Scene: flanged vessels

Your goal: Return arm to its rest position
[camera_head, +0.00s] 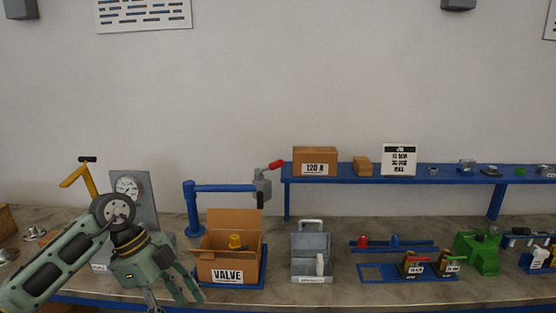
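My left arm comes in from the lower left of the head view. Its green-grey gripper (174,298) points down over the front of the bench, left of the open cardboard box marked VALVE (228,276). The fingers are spread apart and I see nothing between them. One fingertip runs close to the bottom edge of the picture. My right arm and gripper are not in view.
A gauge panel (147,199) stands behind my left arm, beside a yellow lever (79,176). A blue pipe stand (194,211), grey toolbox (311,252) and green vise (478,253) stand on the bench. A blue shelf (416,181) runs behind.

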